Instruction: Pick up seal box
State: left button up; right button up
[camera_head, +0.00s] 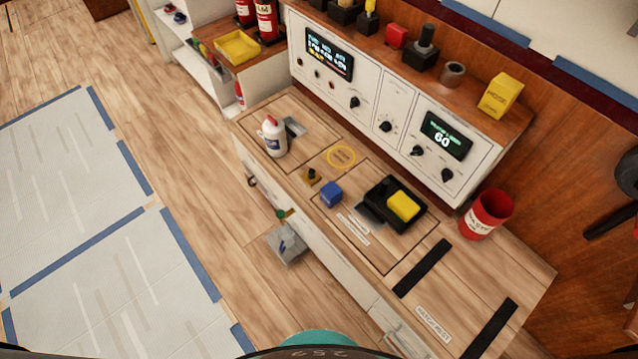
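No box in view carries a label I can read as seal box, so I cannot tell for sure which one it is. A yellow box (500,95) with small unreadable print stands on the wooden top of the white control panel at the right. A small blue box (331,194) sits on the workbench (410,310). A yellow block (403,206) rests on a black tray (380,188) right of the blue box. Neither of my grippers is in view.
A white bottle (273,137) stands at the bench's left end and a red bin (487,214) at its right. Black strips (422,267) lie on the bench. A grey box-like object (287,244) is beside the bench front. The floor at left is open.

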aim_at(330, 193)
jog(key=i+j+z, duration=0.3)
jog(key=i+j, duration=0.2)
jog(key=j, duration=0.15)
jog(key=i+j+z, duration=0.15)
jog(key=j, duration=0.25)
jog(key=i, duration=0.1)
